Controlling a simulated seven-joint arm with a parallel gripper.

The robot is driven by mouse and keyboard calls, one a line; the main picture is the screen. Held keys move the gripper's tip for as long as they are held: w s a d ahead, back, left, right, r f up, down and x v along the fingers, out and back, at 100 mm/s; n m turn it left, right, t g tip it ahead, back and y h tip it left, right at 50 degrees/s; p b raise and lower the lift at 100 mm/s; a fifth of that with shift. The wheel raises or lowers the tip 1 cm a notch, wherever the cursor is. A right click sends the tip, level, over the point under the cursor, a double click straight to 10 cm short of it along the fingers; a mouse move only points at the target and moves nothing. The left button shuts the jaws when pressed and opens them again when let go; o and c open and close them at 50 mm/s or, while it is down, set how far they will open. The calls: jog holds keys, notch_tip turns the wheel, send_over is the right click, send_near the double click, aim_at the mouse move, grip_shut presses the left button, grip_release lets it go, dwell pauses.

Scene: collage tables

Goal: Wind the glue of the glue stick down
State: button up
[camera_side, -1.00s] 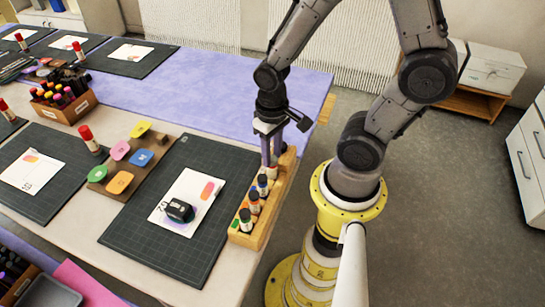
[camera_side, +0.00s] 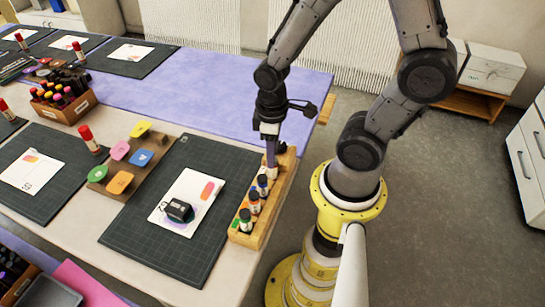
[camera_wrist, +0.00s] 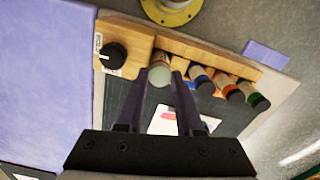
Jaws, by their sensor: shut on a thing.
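The glue stick (camera_wrist: 159,76) stands upright in the wooden rack, with its pale whitish round top facing the wrist camera. It also shows in the side view (camera_side: 272,173), just below the fingers and partly hidden by them. My gripper (camera_wrist: 159,73) points down over the rack, one finger on each side of the glue stick, and is shut on it. In the side view my gripper (camera_side: 270,162) is at the rack's far part. How far the glue stands out is too small to tell.
The wooden rack (camera_side: 241,238) holds several other capped sticks close by in a row. A round black piece (camera_wrist: 114,54) sits at the rack's other end. A dark cutting mat (camera_side: 150,238) with a card and a black object (camera_side: 179,210) lies left. The purple table area behind is clear.

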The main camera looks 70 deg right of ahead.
jog(key=n, duration=0.4)
jog(key=shift+n, duration=0.4)
jog(key=shift+n, duration=0.9)
jog(key=o, duration=0.8)
jog(key=shift+r, duration=0.1)
jog(key=shift+r, duration=2.9)
